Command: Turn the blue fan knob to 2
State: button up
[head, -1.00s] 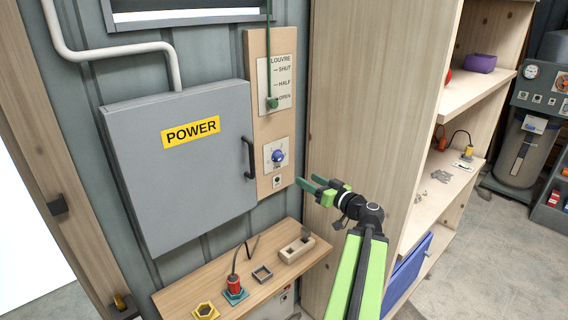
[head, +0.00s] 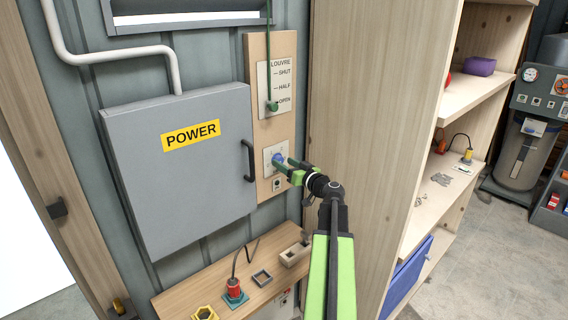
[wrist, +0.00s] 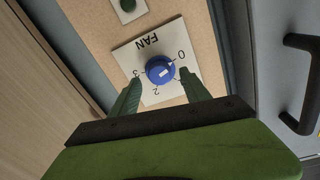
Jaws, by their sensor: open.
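The blue fan knob (wrist: 160,70) sits on a white plate (wrist: 128,57) marked FAN, with 0, 2 and 3 legible in the wrist view. A white mark on the knob lies on its side toward the 0. My gripper (wrist: 160,78) is open, with one green finger on each side of the knob and visible gaps to it. The right finger covers the plate where a 1 could be. In the head view my gripper (head: 284,164) is at the plate and partly hides the knob (head: 277,158).
A grey POWER box (head: 180,170) with a dark handle (head: 249,160) stands out left of the knob. A green louvre cord knob (head: 272,106) hangs above it. A small switch (head: 277,185) is below. A wooden shelf unit (head: 365,110) is close on the right, and a bench (head: 215,290) lies below.

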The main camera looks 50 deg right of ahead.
jog(key=shift+w+d, duration=0.1)
jog(key=shift+w, duration=0.6)
